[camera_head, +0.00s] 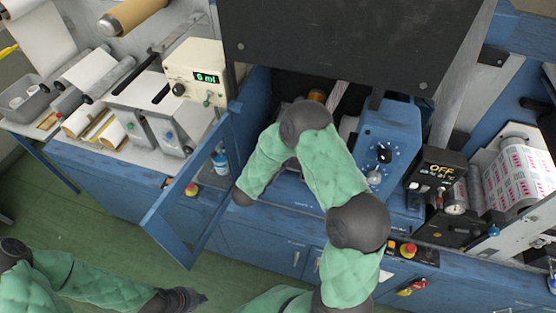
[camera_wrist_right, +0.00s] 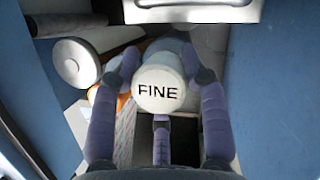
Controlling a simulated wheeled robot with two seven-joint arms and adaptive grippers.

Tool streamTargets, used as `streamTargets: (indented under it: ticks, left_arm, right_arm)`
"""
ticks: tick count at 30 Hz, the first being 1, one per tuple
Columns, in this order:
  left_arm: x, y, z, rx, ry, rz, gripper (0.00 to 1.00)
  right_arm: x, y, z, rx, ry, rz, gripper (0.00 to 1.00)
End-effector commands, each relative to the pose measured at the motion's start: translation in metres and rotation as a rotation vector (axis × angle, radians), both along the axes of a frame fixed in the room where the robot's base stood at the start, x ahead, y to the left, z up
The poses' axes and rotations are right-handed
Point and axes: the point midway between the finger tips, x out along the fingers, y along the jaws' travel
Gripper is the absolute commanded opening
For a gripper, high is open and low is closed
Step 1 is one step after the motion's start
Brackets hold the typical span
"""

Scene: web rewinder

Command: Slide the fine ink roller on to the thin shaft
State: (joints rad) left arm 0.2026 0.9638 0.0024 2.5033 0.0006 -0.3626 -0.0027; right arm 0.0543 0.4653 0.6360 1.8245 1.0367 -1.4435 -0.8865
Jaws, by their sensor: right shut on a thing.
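The fine ink roller (camera_wrist_right: 160,92) is in the right wrist view, its white round end marked "FINE" facing the camera. The fingers of my right gripper (camera_wrist_right: 160,68) are closed around it from both sides, with a third finger below. In the head view my right arm reaches into the opening of the blue machine (camera_head: 385,125), and the arm hides the gripper and the roller. I cannot make out the thin shaft in either view. My left gripper (camera_head: 184,299) is low at the left in the head view, away from the machine; its fingers are too small to read.
Blue walls flank the gripper on both sides. A blue door (camera_head: 190,200) stands open left of my right arm. A control box reading "OFF" (camera_head: 437,180) is at the right. Green floor (camera_head: 225,268) is clear.

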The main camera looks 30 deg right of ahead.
Motion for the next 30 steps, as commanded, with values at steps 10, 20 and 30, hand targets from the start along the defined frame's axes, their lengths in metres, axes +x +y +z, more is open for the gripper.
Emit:
streamTargets:
  ticks: [10,20,30]
  left_arm:
    - [0.0,0.0,-0.002,0.0,0.0,0.0,0.0]
    - [0.0,0.0,-0.003,0.0,0.0,0.0,0.0]
    - [0.0,0.0,-0.003,0.0,0.0,0.0,0.0]
  right_arm:
    - [0.011,-0.014,0.0,0.0,0.0,-0.002,0.08]
    - [0.019,-0.023,-0.001,0.001,0.002,-0.002,0.08]
    - [0.019,-0.024,-0.001,0.001,0.001,-0.002,0.7]
